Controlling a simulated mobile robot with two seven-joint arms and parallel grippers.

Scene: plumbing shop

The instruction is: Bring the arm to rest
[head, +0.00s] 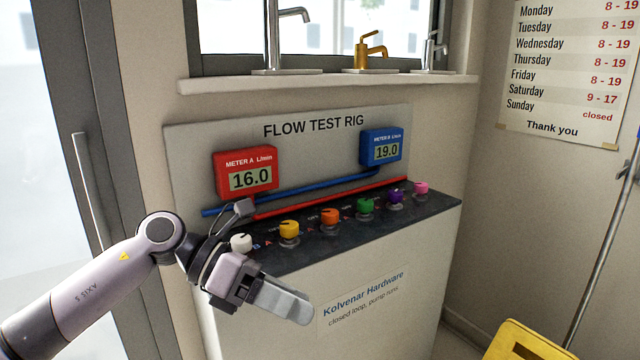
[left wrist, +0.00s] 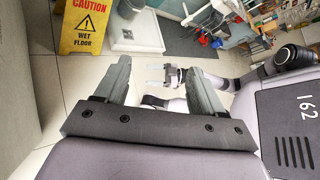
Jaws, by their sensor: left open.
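My left arm (head: 85,285) comes in from the lower left of the head view. My left gripper (head: 296,307) hangs in front of the test rig's front face, below the knobs, and points down to the right. In the left wrist view its two fingers stand apart with nothing between them (left wrist: 155,82). My right gripper shows small in the left wrist view (left wrist: 154,75), with two pale fingers apart and nothing seen between them. It is out of the head view.
The flow test rig (head: 235,318) has a white knob (head: 241,243) close by my left wrist and several coloured knobs beyond. Red meter A (head: 245,172) reads 16.0; blue meter B (head: 382,148) reads 19.0. A yellow wet-floor sign (left wrist: 90,27) stands on the floor.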

